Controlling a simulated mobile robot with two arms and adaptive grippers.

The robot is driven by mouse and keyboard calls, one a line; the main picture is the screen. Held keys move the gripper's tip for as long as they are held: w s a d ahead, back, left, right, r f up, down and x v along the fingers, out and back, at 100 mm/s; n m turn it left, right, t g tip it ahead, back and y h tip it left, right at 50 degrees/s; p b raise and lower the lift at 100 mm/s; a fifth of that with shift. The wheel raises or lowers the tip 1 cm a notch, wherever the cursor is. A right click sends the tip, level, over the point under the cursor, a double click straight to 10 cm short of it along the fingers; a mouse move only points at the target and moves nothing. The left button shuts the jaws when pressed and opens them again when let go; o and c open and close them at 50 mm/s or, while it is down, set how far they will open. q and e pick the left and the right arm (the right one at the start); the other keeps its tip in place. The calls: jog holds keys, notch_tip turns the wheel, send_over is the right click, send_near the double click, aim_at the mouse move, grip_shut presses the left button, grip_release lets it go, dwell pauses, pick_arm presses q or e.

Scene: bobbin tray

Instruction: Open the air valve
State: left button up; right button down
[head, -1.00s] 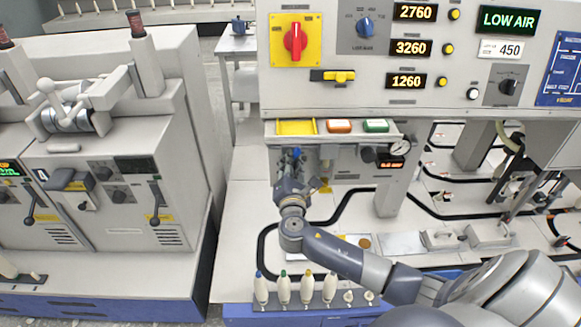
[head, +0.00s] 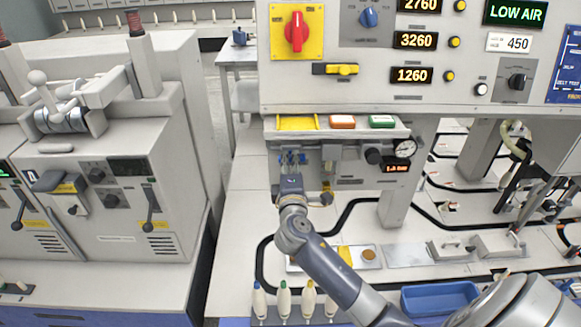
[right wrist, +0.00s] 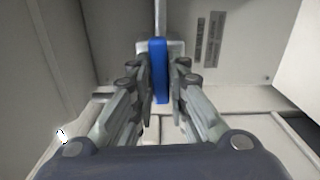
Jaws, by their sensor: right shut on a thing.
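The air valve's blue lever (right wrist: 160,70) stands upright in the middle of the right wrist view, in front of a pale fitting with a thin pipe above it. My right gripper (right wrist: 161,88) is shut on this lever, one finger on each side. In the head view my right gripper (head: 292,162) is under the front panel's shelf, and it partly hides the valve. A round pressure gauge (head: 404,148) and a small lit orange readout (head: 396,168) are to its right. The sign above reads LOW AIR (head: 515,13). My left gripper is not in view.
A shelf with yellow, orange and green trays (head: 342,122) is just above the gripper. A support post (head: 394,205) stands to the right. Several bobbins (head: 284,300) stand at the front edge. A blue bin (head: 440,298) is at lower right.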

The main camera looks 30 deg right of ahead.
jog(key=shift+m, duration=0.4)
jog(key=c, duration=1.6)
grip_release()
jog(key=shift+o, duration=0.2)
jog(key=shift+s, duration=0.1)
jog(key=v, duration=1.2)
jog(key=shift+d, duration=0.1)
